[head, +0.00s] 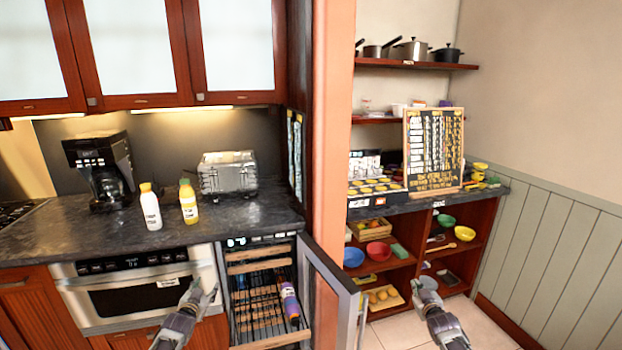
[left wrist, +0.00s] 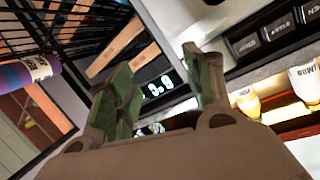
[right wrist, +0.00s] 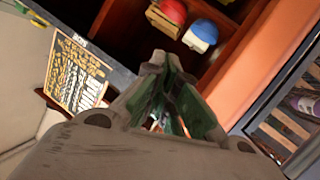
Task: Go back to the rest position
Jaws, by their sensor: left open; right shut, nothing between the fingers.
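My left gripper (head: 197,294) is open and empty in front of the microwave drawer (head: 140,287), near its right side. In the left wrist view its two fingers (left wrist: 158,85) stand apart with nothing between them. My right gripper (head: 425,290) is in front of the wooden shelf unit, right of the open cooler door. In the right wrist view its fingers (right wrist: 162,75) are together, with nothing held. The microwave drawer appears closed.
The wine cooler (head: 262,270) stands open, with a purple-labelled bottle (head: 289,301) on its rack. Its open door (head: 338,285) juts out between my grippers. Two bottles (head: 150,208) stand on the dark counter (head: 60,228). Bowls (head: 378,251) sit in the shelves.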

